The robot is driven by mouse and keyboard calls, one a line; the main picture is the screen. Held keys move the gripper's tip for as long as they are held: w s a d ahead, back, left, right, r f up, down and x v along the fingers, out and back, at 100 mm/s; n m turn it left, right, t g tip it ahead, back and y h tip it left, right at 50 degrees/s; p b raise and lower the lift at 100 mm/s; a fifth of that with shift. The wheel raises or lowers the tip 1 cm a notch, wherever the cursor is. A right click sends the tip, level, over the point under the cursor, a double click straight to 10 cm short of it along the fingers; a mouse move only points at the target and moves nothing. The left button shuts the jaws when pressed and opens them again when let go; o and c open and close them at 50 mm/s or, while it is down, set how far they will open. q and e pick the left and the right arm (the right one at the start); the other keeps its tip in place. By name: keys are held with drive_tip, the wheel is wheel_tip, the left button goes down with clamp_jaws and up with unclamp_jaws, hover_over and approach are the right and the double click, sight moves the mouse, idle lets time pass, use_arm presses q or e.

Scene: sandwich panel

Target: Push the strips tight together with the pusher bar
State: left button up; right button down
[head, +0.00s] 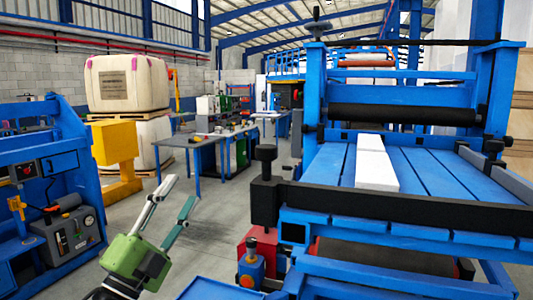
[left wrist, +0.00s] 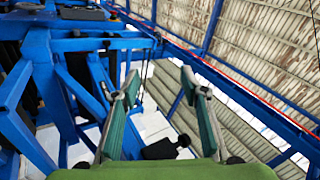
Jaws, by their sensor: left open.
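Two white strips lie on the blue slatted bed of the machine, a far one (head: 370,142) and a near one (head: 376,171). They look end to end, and I cannot make out a gap. The black pusher bar (head: 410,208) crosses the near side of the bed, just in front of the near strip. A black upright knob (head: 265,154) stands at its left end. My left gripper (head: 181,190) is open and empty, left of the bar and apart from it. In the left wrist view its fingers (left wrist: 160,85) are spread; a dark knobbed piece (left wrist: 165,148) shows beyond. My right gripper is out of view.
A black roller (head: 400,115) spans the blue frame behind the strips. A red box with a blue-topped piece (head: 252,265) stands low beside the machine. A blue bench with a gauge unit (head: 68,233) is at left. The floor between is open.

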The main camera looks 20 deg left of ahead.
use_arm(q)
drive_tip(key=s+d+r+m+g+h, duration=0.3)
drive_tip(key=r+m+h, duration=0.2)
drive_tip(key=m+h, duration=0.25)
drive_tip(key=s+d+r+m+g+h, duration=0.2)
drive_tip(key=s+d+r+m+h, duration=0.15)
drive_tip(key=r+m+h, duration=0.4)
drive_tip(key=m+g+y, duration=0.4)
drive_tip(key=m+g, duration=0.3)
drive_tip(key=m, duration=0.7)
approach(266, 146)
drive_tip(key=p+x, duration=0.8)
drive_tip(key=shift+w+d+f, duration=0.2)
drive_tip(key=shift+d, duration=0.05)
drive_tip(key=shift+w+d+f+p, duration=0.2)
drive_tip(key=shift+w+d+p, duration=0.3)
drive_tip(key=shift+w+d, duration=0.05)
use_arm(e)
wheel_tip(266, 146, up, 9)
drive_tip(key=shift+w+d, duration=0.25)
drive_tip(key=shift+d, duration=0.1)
use_arm(q)
clamp_jaws()
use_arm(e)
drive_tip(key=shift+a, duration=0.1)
